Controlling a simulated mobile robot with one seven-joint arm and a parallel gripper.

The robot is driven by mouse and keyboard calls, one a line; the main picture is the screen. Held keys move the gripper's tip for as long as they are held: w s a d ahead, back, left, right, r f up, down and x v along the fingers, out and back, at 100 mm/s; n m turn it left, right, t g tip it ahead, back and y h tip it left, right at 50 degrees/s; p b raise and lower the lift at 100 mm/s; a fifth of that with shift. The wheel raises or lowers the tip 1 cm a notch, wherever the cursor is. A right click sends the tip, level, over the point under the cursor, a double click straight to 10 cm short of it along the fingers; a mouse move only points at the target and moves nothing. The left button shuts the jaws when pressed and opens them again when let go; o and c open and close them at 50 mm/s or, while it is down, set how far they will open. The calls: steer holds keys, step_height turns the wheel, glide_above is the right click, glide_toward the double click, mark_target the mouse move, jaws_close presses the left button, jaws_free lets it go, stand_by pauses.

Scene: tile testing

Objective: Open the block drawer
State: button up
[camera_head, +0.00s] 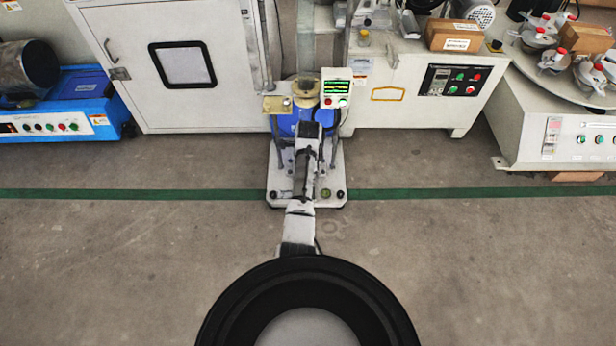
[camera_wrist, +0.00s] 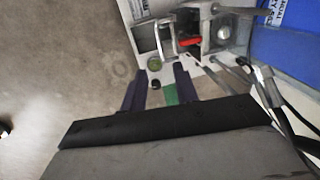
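A small machine (camera_head: 277,180) with a blue body and pale base stands at the centre of the head view. In the wrist view, a pale metal handle (camera_wrist: 158,40) stands out from a grey box-like part (camera_wrist: 220,28) of it, with a red piece (camera_wrist: 190,41) beside the handle. This looks like the block drawer, but I cannot tell how far it is open. My gripper (camera_wrist: 159,72) is open and empty, its two dark fingers apart, below and short of the handle. In the head view my arm hides the machine's front, and the fingers cannot be made out.
A white cabinet (camera_head: 125,65) stands behind left, with a blue machine (camera_head: 75,110) beyond it. A white control cabinet (camera_head: 420,95) stands behind right, and a round table (camera_head: 590,85) with several flasks is at far right. The floor (camera_head: 130,260) in front is clear.

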step_height(320, 180, down, 9)
steer(key=w+b, duration=0.1)
steer(key=b, duration=0.2)
steer(key=shift+w, duration=0.4)
steer(key=shift+f, duration=0.1)
steer(key=shift+c, duration=0.4)
jaws_close()
